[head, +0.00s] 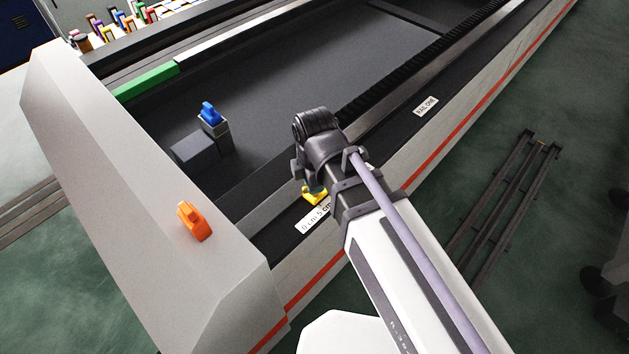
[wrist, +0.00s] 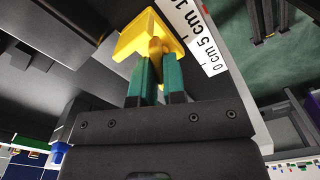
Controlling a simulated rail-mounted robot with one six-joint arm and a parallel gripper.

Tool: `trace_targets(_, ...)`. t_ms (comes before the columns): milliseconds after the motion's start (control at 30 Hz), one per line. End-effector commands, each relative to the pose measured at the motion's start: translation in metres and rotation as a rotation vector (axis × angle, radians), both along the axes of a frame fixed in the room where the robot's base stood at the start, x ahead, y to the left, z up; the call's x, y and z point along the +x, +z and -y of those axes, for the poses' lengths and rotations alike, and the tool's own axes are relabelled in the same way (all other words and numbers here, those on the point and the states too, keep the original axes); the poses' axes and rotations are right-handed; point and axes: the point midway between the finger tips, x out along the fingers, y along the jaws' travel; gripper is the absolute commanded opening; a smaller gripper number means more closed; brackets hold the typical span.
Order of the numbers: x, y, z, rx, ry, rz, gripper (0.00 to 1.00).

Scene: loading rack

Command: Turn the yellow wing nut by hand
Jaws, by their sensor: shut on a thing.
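The yellow wing nut (head: 314,196) is on the dark rail strip by the front edge, partly hidden behind my arm in the head view. In the wrist view, the yellow wing nut (wrist: 147,32) shows its broad body and a narrow wing. My gripper (wrist: 157,67) has two teal fingers, which are shut on the narrow wing between them. In the head view, most of my gripper (head: 316,185) is hidden by my wrist.
A white label with "5 cm" (head: 315,218) lies beside the wing nut. An orange wing piece (head: 194,222) is on the white end block at left. A blue one (head: 211,114) sits on a grey block farther back. A green bar (head: 147,81) lies along the far rail.

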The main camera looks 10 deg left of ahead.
Motion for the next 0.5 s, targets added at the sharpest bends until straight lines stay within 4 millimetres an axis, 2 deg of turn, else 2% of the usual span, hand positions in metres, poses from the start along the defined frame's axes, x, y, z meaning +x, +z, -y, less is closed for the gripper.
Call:
trace_targets(300,-0.0008,-0.0009,0.0009,-0.002,0.272,-0.001,0.0)
trace_targets(500,-0.0008,-0.0009,0.0009,-0.002,0.394,-0.001,0.0)
